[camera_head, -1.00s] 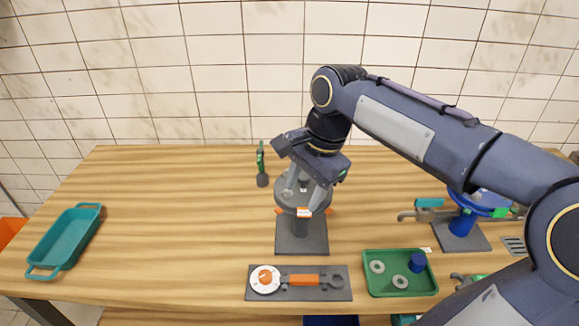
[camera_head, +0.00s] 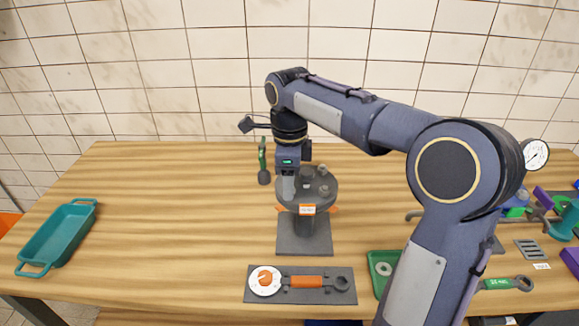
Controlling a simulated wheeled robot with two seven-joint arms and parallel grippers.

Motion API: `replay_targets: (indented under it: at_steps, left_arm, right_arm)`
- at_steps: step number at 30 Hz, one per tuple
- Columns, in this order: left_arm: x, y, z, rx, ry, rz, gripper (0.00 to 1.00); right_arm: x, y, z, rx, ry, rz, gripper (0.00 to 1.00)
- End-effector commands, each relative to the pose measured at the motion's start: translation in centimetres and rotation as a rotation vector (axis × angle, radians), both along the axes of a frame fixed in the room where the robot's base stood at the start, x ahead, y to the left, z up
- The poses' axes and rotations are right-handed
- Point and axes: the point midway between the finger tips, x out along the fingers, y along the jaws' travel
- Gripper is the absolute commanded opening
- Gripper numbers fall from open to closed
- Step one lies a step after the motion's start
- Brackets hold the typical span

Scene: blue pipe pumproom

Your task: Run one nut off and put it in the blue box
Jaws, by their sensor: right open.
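A dark blue box (camera_head: 333,322) shows only as a sliver at the bottom edge. My left gripper is not in view.
A green tray (camera_head: 376,256) with washers is partly behind my right arm. A green bottle-like tool (camera_head: 263,165) stands behind the flange. A teal tray (camera_head: 58,238) lies far left; the table between is clear.

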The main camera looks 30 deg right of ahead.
Motion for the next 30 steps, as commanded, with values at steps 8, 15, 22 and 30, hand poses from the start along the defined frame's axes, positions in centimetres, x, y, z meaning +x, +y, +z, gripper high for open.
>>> replay_targets:
  at_steps: [8, 15, 22, 30]
  left_arm:
    - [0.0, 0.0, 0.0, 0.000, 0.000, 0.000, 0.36]
    - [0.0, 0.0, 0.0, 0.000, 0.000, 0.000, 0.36]
    - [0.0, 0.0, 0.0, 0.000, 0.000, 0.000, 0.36]
    - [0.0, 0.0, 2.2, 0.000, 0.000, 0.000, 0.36]
  right_arm:
    - [0.0, 0.0, -0.8, 0.001, -0.001, 0.001, 0.47]
    - [0.0, 0.0, -0.8, 0.001, -0.001, 0.001, 0.32]
    - [0.0, 0.0, -0.8, 0.001, -0.001, 0.001, 0.01]
    - [-0.1, 0.0, -0.2, 0.001, 0.003, 0.219, 0.00]
